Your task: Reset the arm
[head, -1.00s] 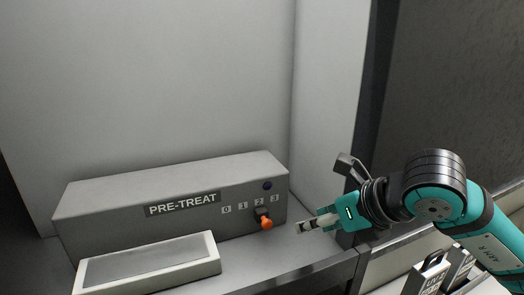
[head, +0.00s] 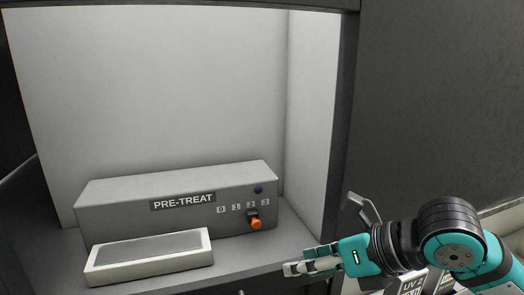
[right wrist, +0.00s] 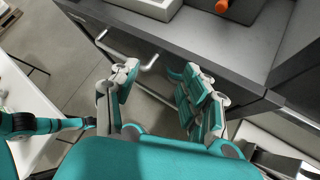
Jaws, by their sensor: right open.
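My right gripper (head: 296,268) is at the lower right in the head view, at the front edge of the pre-treat booth. It is open and empty; in the right wrist view its two spread fingers (right wrist: 158,78) have a gap between them. The grey PRE-TREAT box (head: 110,207) stands in the booth with an orange-tipped knob (head: 257,224) below its number row, near the 2. My gripper is apart from the knob, lower and to its right. The knob's orange end also shows at the top of the right wrist view (right wrist: 222,6). My left gripper does not show in the head view.
A white-rimmed tray (head: 97,277) with a grey pad lies before the box. The booth's right wall (head: 314,120) and dark frame stand close to my right arm. A bent metal handle (right wrist: 128,58) shows below the booth edge. UV-marked items (head: 412,284) sit under my right arm.

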